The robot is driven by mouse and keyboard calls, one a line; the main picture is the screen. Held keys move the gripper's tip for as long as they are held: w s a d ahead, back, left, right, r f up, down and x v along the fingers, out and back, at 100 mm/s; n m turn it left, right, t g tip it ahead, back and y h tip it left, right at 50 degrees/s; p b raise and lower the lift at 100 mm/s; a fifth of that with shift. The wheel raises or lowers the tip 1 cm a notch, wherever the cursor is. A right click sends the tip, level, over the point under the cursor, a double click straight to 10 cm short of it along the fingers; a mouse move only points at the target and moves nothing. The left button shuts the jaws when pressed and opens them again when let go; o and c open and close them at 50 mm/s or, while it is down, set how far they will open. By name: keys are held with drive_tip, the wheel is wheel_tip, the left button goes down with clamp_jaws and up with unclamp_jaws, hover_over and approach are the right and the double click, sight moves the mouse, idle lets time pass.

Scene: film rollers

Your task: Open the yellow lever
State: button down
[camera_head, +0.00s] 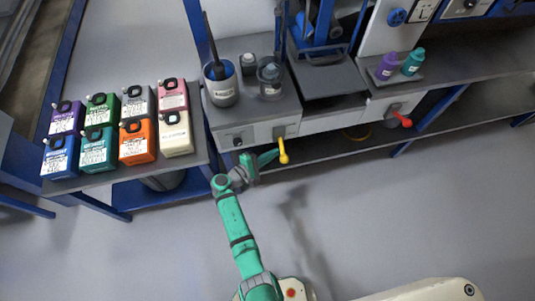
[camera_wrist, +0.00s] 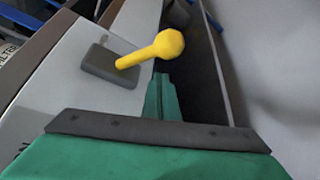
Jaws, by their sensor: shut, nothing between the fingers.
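The yellow lever (camera_head: 281,148) sits on the white front panel of the bench, its shaft coming off a small grey plate and its knob hanging downward in the head view. It also shows in the wrist view (camera_wrist: 153,49), with the knob close beyond my fingertips. My gripper (camera_head: 273,155) is shut and empty, just left of the lever's lower part. In the wrist view the closed fingers (camera_wrist: 161,84) point at the area just below the knob. I cannot tell whether they touch it.
A red lever (camera_head: 401,119) is farther right on the same bench. Several coloured canisters (camera_head: 138,141) stand on the table at left. A grey pot (camera_head: 221,84) with a stick stands on the bench above the lever. The floor (camera_head: 390,220) in front is clear.

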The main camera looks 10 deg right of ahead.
drive_tip(key=shift+s+d+r, duration=0.15)
drive_tip(key=shift+s+r, duration=0.15)
drive_tip(key=shift+s, duration=0.35)
drive_tip(key=shift+s+d+r, duration=0.1)
drive_tip(key=shift+s+r, duration=0.2)
drive_tip(key=shift+s, duration=0.3)
